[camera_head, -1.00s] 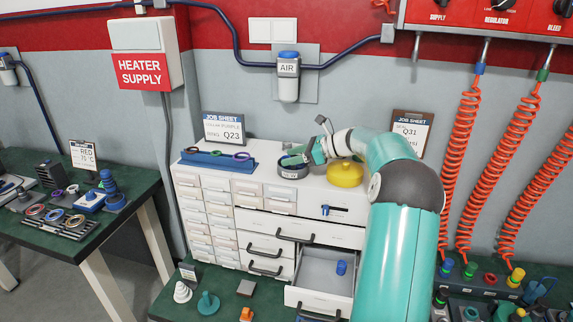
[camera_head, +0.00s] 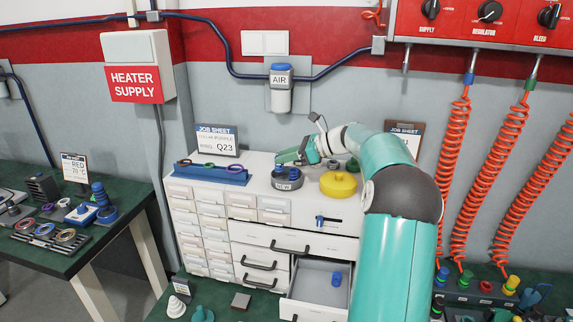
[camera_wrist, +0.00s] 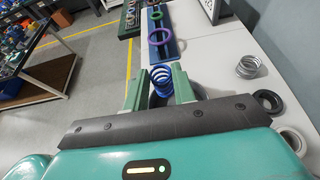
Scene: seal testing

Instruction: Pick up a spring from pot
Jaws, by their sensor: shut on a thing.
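A blue coil spring (camera_wrist: 161,80) stands between the two green fingers of my gripper (camera_wrist: 159,88) in the wrist view. My gripper is shut on it. In the head view my gripper (camera_head: 284,158) is just above the dark round pot (camera_head: 287,184), which carries a NEW label and stands on the white drawer cabinet (camera_head: 296,216). The spring is too small to make out clearly there. I cannot tell whether its lower end is clear of the pot's rim.
A blue rack (camera_head: 210,173) with coloured rings lies left of the pot. A silver spring (camera_wrist: 250,66) and grey rings (camera_wrist: 268,100) are on the right in the wrist view. Below, an open drawer (camera_head: 311,283) holds a blue part. A job sheet (camera_head: 217,140) stands behind.

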